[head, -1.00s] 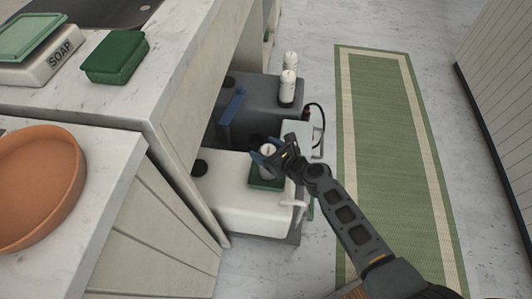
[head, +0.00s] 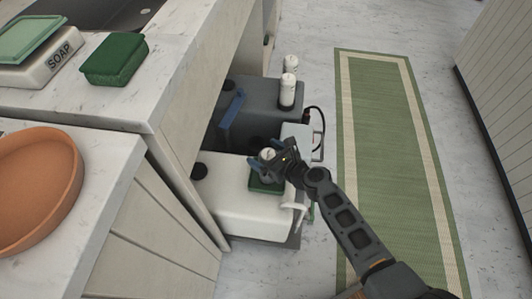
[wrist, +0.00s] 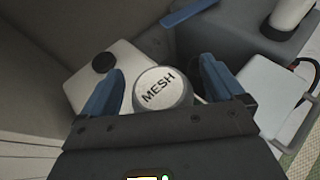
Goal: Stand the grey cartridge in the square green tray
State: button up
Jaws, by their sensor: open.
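The cartridge (head: 268,155) has a pale round top and stands upright at the square green tray (head: 266,186). In the wrist view the cartridge's top (wrist: 163,88) reads "MESH"; its lower part is hidden by my gripper. My gripper (head: 267,160) is open around it. In the wrist view, the blue fingers of my gripper (wrist: 160,88) stand on either side of the cartridge, with gaps visible. The green tray sits on the white tank (head: 240,205) and is partly covered by my gripper.
The cabinet (head: 185,160) closes off the left side. A green striped mat (head: 385,150) lies on open floor to the right.

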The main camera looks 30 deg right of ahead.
jog(key=p+v, duration=0.2)
jog(key=v, duration=1)
jog(key=shift+p, duration=0.4)
jog(key=s+a+r+n+g+h, duration=0.1)
jog(key=s+r+n+h, duration=0.15)
jog(key=s+n, duration=0.6)
jog(key=s+a+r+n+h, duration=0.1)
jog(key=s+r+n, duration=0.2)
jog(key=s+n, duration=0.55)
jog(key=s+r+n+t, duration=0.1)
jog(key=s+r+n, duration=0.5)
jog(key=r, duration=0.5)
jog(key=s+r+n+t, duration=0.1)
jog(key=s+r+n, duration=0.6)
jog(key=r+n, duration=0.3)
jog(key=shift+s+a+r+t, duration=0.35)
jog(key=shift+a+r+t, duration=0.1)
jog(key=shift+r, duration=0.2)
notch_tip(320, 180, up, 5)
jog(key=p, duration=0.5)
jog(key=shift+r, duration=0.2)
